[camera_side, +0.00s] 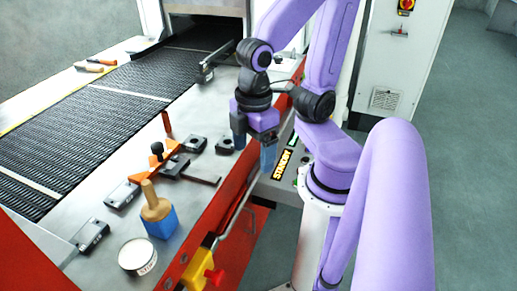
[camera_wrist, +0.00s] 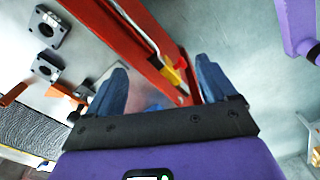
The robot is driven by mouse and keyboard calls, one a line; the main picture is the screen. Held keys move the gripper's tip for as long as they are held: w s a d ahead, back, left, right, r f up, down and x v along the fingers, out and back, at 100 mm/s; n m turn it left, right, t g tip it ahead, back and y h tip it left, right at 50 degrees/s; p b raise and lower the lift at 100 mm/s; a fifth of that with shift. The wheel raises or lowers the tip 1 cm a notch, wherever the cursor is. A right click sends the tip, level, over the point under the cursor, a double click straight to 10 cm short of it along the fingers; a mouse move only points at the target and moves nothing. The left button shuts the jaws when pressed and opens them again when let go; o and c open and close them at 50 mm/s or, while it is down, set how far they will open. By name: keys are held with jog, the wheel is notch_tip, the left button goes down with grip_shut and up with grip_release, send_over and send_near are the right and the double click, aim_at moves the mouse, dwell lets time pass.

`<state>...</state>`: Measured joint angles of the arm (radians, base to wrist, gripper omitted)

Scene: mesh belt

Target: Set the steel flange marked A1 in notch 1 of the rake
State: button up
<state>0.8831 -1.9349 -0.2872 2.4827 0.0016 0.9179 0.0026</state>
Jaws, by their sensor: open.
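My gripper (camera_side: 254,150) is open and empty, its two blue fingers apart, over the red front rail at the table's edge. In the wrist view my gripper (camera_wrist: 160,85) also shows nothing between its fingers. A dark square flange with a round hole (camera_side: 225,145) lies on the steel table just left of my gripper. A second dark plate (camera_side: 195,143) lies left of it. Two holed flanges show in the wrist view, an upper one (camera_wrist: 47,25) and a lower one (camera_wrist: 47,67). I cannot read their marks. An orange rake-like bar (camera_side: 146,174) with a black knob lies farther left; its notches are unclear.
A brush with blue bristles (camera_side: 160,222) and a round tin (camera_side: 138,256) stand near the front. Dark blocks (camera_side: 122,195) (camera_side: 90,235) lie by the black mesh belt (camera_side: 110,105). A yellow latch (camera_side: 196,268) sits on the red rail (camera_side: 228,203).

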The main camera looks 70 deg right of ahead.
jog(key=shift+o, duration=0.4)
jog(key=shift+s+d+f+n, duration=0.1)
jog(key=shift+s+n, duration=0.2)
jog(key=shift+s, duration=0.3)
notch_tip(320, 180, up, 6)
jog(key=m, duration=3.1)
send_over(194, 143)
notch_tip(194, 143, down, 17)
jog(key=shift+s+r, duration=0.1)
jog(key=shift+s, duration=0.05)
jog(key=c, duration=1.5)
